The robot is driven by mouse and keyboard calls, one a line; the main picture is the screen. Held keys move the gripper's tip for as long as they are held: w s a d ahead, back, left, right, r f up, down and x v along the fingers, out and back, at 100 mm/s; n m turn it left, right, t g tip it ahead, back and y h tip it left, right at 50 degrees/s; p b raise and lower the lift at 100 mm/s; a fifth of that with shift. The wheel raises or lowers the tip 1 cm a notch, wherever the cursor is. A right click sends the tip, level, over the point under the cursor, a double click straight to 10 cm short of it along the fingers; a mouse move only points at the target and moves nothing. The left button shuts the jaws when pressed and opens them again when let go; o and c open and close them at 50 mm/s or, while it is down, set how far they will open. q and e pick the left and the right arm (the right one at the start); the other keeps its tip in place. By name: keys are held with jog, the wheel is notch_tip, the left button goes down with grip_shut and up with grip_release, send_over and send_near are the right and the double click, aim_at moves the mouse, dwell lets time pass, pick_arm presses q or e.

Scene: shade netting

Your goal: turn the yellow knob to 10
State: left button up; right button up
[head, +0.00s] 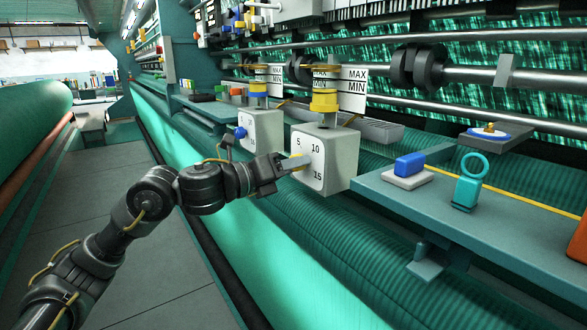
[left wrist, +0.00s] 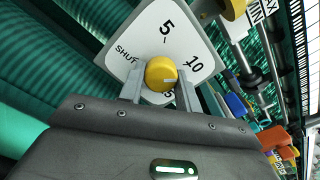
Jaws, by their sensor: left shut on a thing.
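The yellow knob (left wrist: 161,74) sits on a white dial plate (left wrist: 150,36) marked SHUT, 5, 10 and 15. The 15 is partly hidden by the gripper in the left wrist view. The plate is on the front of a grey box (head: 340,160). My left gripper (head: 290,164) is shut on the knob, with one finger on each side. A short pale mark shows on the knob's face, on the side towards 10, but I cannot tell its exact reading. In the head view the knob is mostly hidden by the fingers. My right gripper is not in view.
A second grey box with a blue knob (head: 241,132) stands farther back. Yellow (head: 324,100) and blue (head: 258,88) fittings sit above the boxes. At right, a shelf (head: 480,215) holds a blue block (head: 410,164) and a teal ring piece (head: 468,185). The left aisle is clear.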

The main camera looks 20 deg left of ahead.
pick_arm(q)
jog(key=shift+f, duration=0.15)
jog(key=o, duration=1)
jog(key=shift+c, duration=0.2)
jog(key=v, duration=1)
jog(key=shift+s+a+b, duration=0.25)
jog(key=shift+s+b, duration=0.05)
jog(key=shift+b, duration=0.05)
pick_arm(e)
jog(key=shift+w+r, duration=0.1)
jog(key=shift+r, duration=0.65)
